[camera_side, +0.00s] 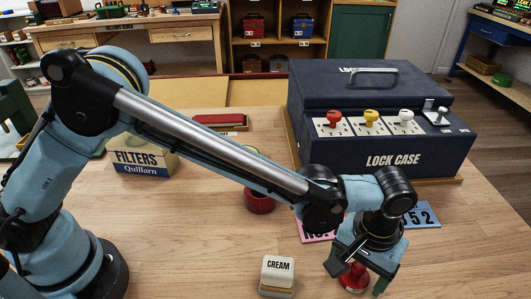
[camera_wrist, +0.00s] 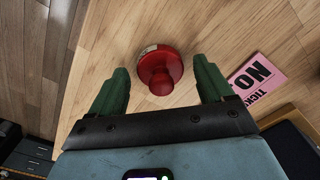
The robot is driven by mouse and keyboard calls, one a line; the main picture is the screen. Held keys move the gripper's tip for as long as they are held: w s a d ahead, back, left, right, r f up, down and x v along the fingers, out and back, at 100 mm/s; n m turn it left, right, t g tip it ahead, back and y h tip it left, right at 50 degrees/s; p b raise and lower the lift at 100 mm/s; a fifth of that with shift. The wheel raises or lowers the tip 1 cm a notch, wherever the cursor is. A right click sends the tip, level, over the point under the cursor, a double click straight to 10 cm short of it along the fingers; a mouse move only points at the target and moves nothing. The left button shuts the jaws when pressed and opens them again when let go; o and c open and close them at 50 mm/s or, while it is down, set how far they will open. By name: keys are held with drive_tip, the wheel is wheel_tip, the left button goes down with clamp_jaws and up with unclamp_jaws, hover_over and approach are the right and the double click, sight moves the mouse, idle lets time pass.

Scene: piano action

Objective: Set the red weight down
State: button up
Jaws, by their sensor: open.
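The red weight (camera_wrist: 161,66), a round body with a knob on top, stands on the wooden table in the wrist view. In the side view the red weight (camera_side: 353,277) is at the front right, partly hidden by my gripper. My gripper (camera_side: 361,277) points down over it. In the wrist view the two green fingers of my gripper (camera_wrist: 160,76) are spread, one on each side of the weight, with a gap of bare wood on both sides. The gripper is open and does not hold the weight.
A cream box (camera_side: 277,275) stands left of the gripper. A pink ticket (camera_wrist: 259,78) and a blue number card (camera_side: 424,214) lie nearby. A red round object (camera_side: 260,201) and a filters box (camera_side: 143,162) are further left. The dark lock case (camera_side: 385,130) stands behind.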

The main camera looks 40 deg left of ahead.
sight(358, 267)
wheel_tip(358, 267, up, 12)
drive_tip(key=w+a+r+t, duration=0.15)
drive_tip(key=a+r, duration=0.25)
drive_tip(key=a, duration=0.5)
drive_tip(key=s+a+f+t, duration=0.1)
drive_tip(key=s+a+t, duration=0.1)
drive_tip(key=a, duration=1.1)
drive_tip(key=s+a+f+t, duration=0.2)
drive_tip(key=s+a, duration=0.3)
drive_tip(key=a, duration=0.8)
drive_tip(key=shift+t, duration=0.85)
